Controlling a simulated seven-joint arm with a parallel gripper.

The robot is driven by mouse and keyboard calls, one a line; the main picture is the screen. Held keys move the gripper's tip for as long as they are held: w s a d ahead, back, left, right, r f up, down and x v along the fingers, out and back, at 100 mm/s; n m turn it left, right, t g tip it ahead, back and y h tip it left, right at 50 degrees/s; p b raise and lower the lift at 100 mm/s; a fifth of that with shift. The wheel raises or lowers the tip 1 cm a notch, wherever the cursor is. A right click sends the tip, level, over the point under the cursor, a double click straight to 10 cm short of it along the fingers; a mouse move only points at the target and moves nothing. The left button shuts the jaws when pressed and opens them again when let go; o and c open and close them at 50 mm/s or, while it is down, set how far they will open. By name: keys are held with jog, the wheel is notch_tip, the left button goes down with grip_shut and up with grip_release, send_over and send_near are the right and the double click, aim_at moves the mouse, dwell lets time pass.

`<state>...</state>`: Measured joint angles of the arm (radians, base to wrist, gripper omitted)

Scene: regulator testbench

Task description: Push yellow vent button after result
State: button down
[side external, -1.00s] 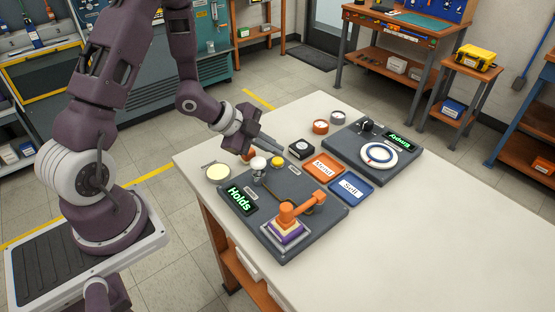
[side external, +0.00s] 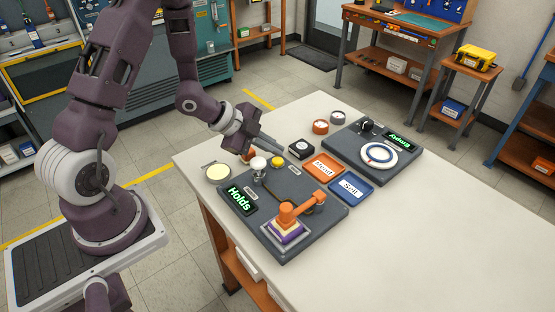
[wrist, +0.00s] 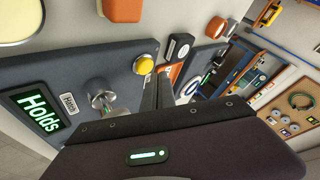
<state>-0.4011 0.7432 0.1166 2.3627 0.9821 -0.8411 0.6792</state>
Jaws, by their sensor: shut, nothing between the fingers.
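The yellow button (side external: 277,161) sits on the dark panel (side external: 285,184), beyond a white-topped knob (side external: 258,164). It also shows in the wrist view (wrist: 143,64), domed on a pale base. The panel's display (side external: 241,200) reads "Holds" in lit green letters, also in the wrist view (wrist: 41,111). My gripper (side external: 281,146) is shut and empty. Its fingers are above the panel's far edge, close to the button. In the wrist view the fingertips (wrist: 161,72) appear just right of the button; I cannot tell whether they touch it.
An orange lever device (side external: 291,218) stands at the panel's near end. Orange (side external: 324,167) and blue (side external: 351,188) labelled trays lie to the right. A black box (side external: 301,148) is near my fingers. A second panel (side external: 400,167) stands farther right. The table's right front is clear.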

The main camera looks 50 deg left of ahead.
aim_at(274, 161)
jog(key=shift+f, duration=0.1)
dwell(0.7)
jog(key=shift+f, duration=0.3)
jog(key=shift+f, duration=0.55)
dwell(0.6)
jog(key=shift+r, duration=0.95)
jog(key=shift+r, duration=0.1)
jog(key=shift+r, duration=2.45)
